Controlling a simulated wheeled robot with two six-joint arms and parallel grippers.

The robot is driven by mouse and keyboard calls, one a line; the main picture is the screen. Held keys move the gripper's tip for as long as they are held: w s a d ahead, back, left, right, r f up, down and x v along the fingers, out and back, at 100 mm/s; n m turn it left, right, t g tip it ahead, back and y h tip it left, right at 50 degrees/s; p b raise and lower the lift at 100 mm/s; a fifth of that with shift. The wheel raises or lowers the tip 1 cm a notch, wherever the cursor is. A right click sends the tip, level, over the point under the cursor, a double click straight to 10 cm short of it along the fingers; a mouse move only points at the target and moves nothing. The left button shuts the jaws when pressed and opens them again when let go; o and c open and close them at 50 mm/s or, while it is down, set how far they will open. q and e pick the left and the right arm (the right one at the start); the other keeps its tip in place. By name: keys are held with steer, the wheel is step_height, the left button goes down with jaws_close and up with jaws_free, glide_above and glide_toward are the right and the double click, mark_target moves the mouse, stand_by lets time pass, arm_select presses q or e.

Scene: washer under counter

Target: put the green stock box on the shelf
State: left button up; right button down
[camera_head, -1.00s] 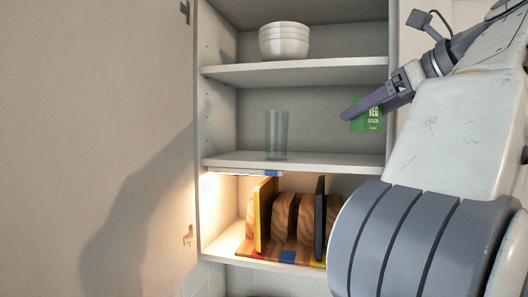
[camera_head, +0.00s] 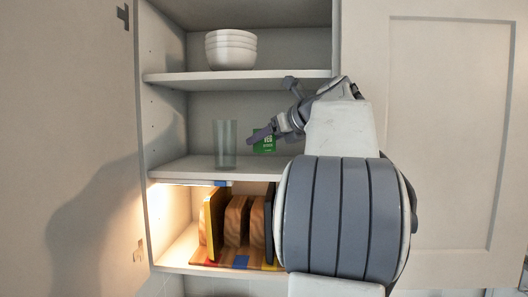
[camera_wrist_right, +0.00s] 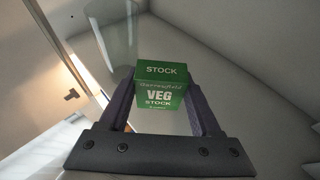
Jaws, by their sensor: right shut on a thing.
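The green stock box (camera_head: 264,142), with white "VEG STOCK" lettering, is at the middle shelf level of the open cupboard, to the right of a clear glass. My right gripper (camera_head: 262,137) is shut on it. In the right wrist view the box (camera_wrist_right: 160,86) sits between the two dark fingers (camera_wrist_right: 162,100), its lettered face toward the camera. The middle shelf (camera_head: 190,168) is under that level. Whether the box touches the shelf cannot be told. My left gripper is not in view.
The clear glass (camera_head: 226,145) stands on the middle shelf, close left of the box. Stacked white bowls (camera_head: 231,50) stand on the shelf above. Boards in a rack (camera_head: 211,222) fill the lit bottom compartment. An open door (camera_head: 60,130) is at left, a closed door (camera_head: 452,130) at right.

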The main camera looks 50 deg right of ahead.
mark_target(268, 150)
steer(key=shift+f, duration=1.6)
steer(key=shift+w+f+p, duration=0.1)
steer(key=shift+f+p, duration=0.05)
steer(key=shift+p, duration=0.35)
steer(key=shift+f, duration=0.3)
steer(key=shift+w, duration=0.1)
steer(key=shift+f, duration=0.3)
steer(key=shift+c, duration=0.5)
jaws_free()
steer(key=shift+r, duration=0.1)
